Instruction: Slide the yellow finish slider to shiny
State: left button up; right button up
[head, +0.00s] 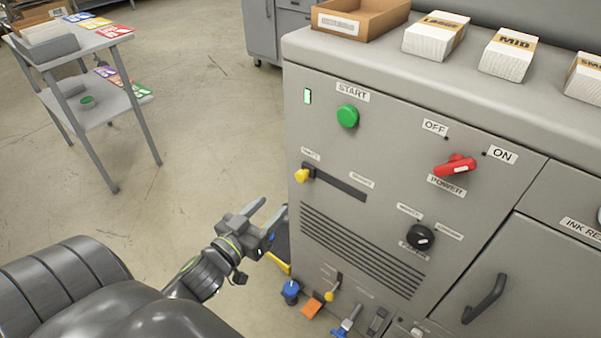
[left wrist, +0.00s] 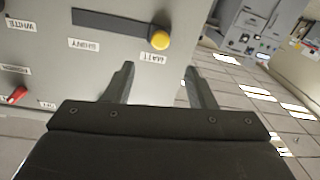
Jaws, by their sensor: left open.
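The yellow finish slider (head: 301,175) is a round knob at the left end of a dark horizontal slot (head: 343,186) on the grey machine's front. In the left wrist view the yellow knob (left wrist: 160,40) sits at the end of the slot by the label MATT (left wrist: 153,57). The label SHINY (left wrist: 84,46) is by the other end. My left gripper (head: 269,210) is open and empty, below and left of the knob in the head view. In the left wrist view the knob appears beyond the gap between its fingertips (left wrist: 158,68), not touched. My right gripper is not in view.
The panel also bears a green START button (head: 347,116), a red power switch (head: 455,166), a black dial (head: 420,237) and several low levers, including a blue knob (head: 291,289). A grey cart (head: 100,115) stands at left. The floor between is clear.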

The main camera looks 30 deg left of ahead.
aim_at(299, 178)
pick_arm(q)
jog(key=w, duration=1.1)
jog(key=shift+w+d+b, duration=0.1)
jog(key=shift+w+b, duration=0.3)
jog(key=shift+w, duration=0.55)
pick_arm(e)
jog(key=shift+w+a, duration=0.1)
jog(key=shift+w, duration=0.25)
